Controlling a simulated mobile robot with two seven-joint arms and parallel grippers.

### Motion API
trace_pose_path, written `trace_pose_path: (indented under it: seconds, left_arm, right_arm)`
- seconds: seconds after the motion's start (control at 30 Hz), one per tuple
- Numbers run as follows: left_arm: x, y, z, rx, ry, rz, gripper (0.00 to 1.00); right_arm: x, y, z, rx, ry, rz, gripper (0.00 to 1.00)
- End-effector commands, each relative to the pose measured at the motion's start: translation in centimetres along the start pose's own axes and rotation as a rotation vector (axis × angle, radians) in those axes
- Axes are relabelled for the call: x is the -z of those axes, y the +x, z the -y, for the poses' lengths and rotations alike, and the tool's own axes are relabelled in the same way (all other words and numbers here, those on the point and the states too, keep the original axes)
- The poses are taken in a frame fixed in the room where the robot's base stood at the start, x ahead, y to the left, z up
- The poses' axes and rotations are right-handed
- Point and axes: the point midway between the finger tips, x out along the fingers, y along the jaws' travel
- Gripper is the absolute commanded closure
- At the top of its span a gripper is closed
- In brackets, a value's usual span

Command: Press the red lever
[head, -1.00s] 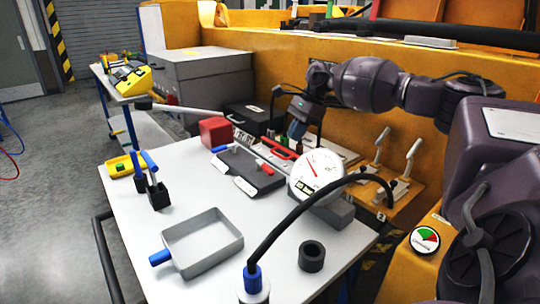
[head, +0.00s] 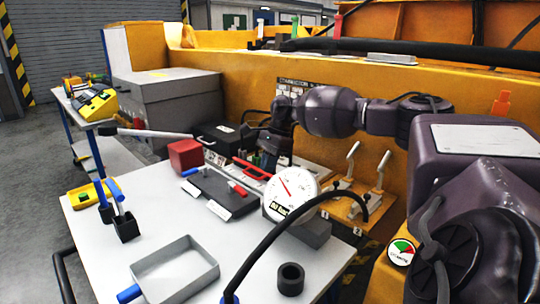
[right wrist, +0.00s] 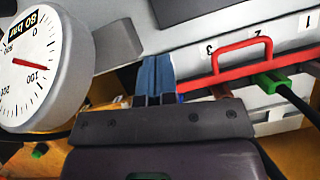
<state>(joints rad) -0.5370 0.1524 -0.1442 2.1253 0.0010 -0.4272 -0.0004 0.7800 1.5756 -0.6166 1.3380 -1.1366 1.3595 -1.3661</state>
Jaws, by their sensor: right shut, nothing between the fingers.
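The red lever (right wrist: 238,55) is a raised, bracket-shaped bar on a pale panel marked 1, 2 and 3, in the right wrist view. In the head view it is a small red bar (head: 251,168) at the back of the white table. My right gripper (right wrist: 156,62) is shut and empty, with its blue-grey fingers left of the lever and apart from it in the picture. In the head view, the right gripper (head: 265,158) is small and dark, close to the lever; its depth there is hard to tell. My left gripper is not in view.
A round pressure gauge (head: 290,194) stands right of the lever, with a black hose (head: 262,243) curving in front. A green plug (right wrist: 270,82) sits beside the lever. A red block (head: 185,155), a dark box (head: 213,190) and a grey tray (head: 210,267) are on the table.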

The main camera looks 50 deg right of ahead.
Motion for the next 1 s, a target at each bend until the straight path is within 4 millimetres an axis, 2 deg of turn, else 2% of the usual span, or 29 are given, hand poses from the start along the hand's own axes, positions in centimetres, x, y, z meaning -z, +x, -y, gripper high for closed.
trace_pose_path:
  seconds: [0.03,0.27,0.4,0.6,1.0]
  left_arm:
    - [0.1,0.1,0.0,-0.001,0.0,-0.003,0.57]
    - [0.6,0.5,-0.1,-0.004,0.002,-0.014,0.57]
    - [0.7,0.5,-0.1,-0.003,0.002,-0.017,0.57]
    - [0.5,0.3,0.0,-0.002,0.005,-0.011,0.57]
    - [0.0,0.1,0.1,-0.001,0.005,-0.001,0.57]
  right_arm:
    - [0.0,1.1,0.0,-0.003,0.0,0.0,1.0]
    - [0.0,5.0,0.0,-0.002,0.001,0.0,1.0]
    - [-2.2,5.3,0.0,0.001,-0.004,0.003,1.0]
    - [-3.5,5.9,0.0,0.002,0.0,0.001,1.0]
    - [-3.8,6.0,0.0,0.001,0.001,0.001,1.0]
